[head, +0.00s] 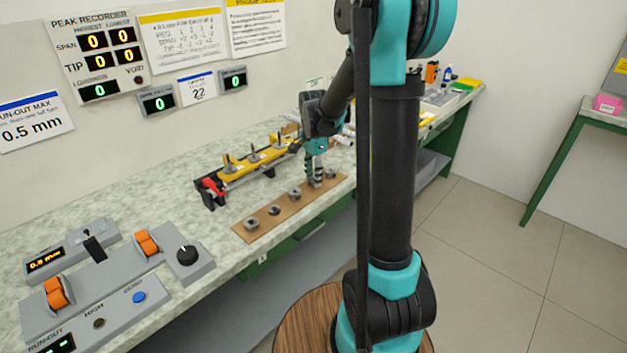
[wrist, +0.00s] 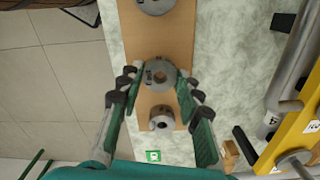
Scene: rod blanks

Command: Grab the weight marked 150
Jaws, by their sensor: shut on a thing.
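A row of round grey metal weights sits on a brown wooden strip (head: 238,229). My gripper (head: 316,181) points down at the strip, toward its far end. In the wrist view, its green-padded fingers (wrist: 158,78) are shut on a grey weight (wrist: 158,68) with a centre hole. That weight has a small dark mark on its left side, too small to read. Another weight (wrist: 162,119) lies closer to my palm, and part of a third (wrist: 153,4) shows at the top edge. In the head view, weights to the left (head: 295,194) stand apart from my gripper.
A yellow-topped fixture with clamps (head: 265,157) stands behind the strip, and its yellow bar (wrist: 298,135) is right of my fingers in the wrist view. A grey control panel (head: 105,285) is at the front left. The floor lies beyond the table edge.

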